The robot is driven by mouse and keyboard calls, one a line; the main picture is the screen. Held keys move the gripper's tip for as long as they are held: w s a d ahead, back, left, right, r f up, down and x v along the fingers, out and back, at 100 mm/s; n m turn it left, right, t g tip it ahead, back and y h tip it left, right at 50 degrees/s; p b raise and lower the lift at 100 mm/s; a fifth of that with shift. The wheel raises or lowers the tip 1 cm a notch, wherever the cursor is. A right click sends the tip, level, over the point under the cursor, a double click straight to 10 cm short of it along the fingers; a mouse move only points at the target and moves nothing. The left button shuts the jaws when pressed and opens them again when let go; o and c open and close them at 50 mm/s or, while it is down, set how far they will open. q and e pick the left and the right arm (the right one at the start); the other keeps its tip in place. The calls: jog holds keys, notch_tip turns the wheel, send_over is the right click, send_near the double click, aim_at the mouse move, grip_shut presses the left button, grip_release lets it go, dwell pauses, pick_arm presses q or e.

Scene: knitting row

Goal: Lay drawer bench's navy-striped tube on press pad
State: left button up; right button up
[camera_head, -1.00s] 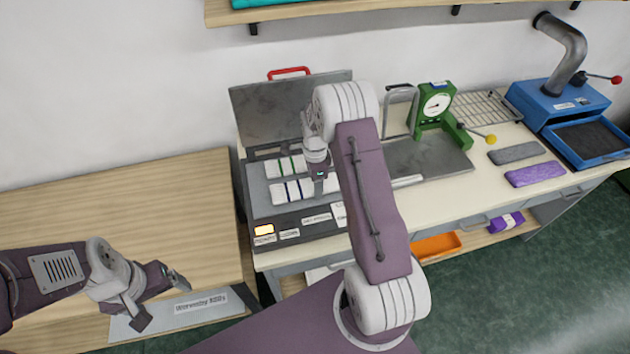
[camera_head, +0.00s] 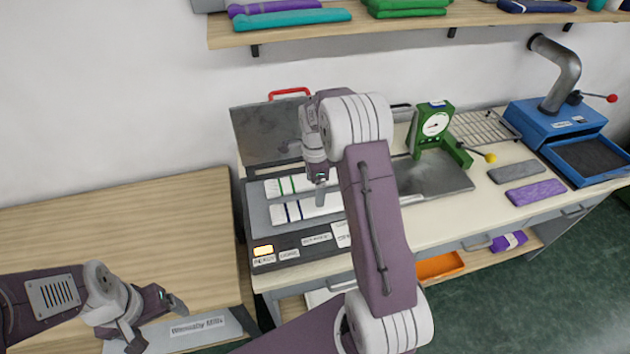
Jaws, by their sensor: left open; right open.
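The white navy-striped tube (camera_head: 305,209) lies flat on the press pad (camera_head: 258,219), nearest its front edge. A white green-striped tube (camera_head: 285,187) lies behind it on the same pad. The press lid (camera_head: 262,135) stands open at the back. My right gripper (camera_head: 321,198) is open and points down over the navy-striped tube, apparently just above it; my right arm hides the tube's right end. My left gripper (camera_head: 158,322) is open and empty at the lower left, away from the press.
A green dial gauge (camera_head: 434,125) and a metal plate (camera_head: 440,177) stand right of the press. Grey (camera_head: 516,168) and purple (camera_head: 535,192) pieces lie further right. A wooden table (camera_head: 120,220) at left is largely clear. A shelf (camera_head: 400,32) holds folded textiles above.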

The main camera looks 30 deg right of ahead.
notch_tip(320, 180, up, 5)
jog(key=s+a+f+n, duration=0.1)
jog(key=s+a+n, duration=0.4)
jog(key=s+n, duration=0.4)
jog(key=s+a+f+n+t, duration=0.1)
jog(key=s+a+n, duration=0.5)
jog(key=s+n, duration=0.3)
jog(key=n, duration=0.2)
jog(key=shift+s+f+n, duration=0.2)
jog(key=shift+f+n, duration=0.1)
jog(key=shift+f, duration=0.1)
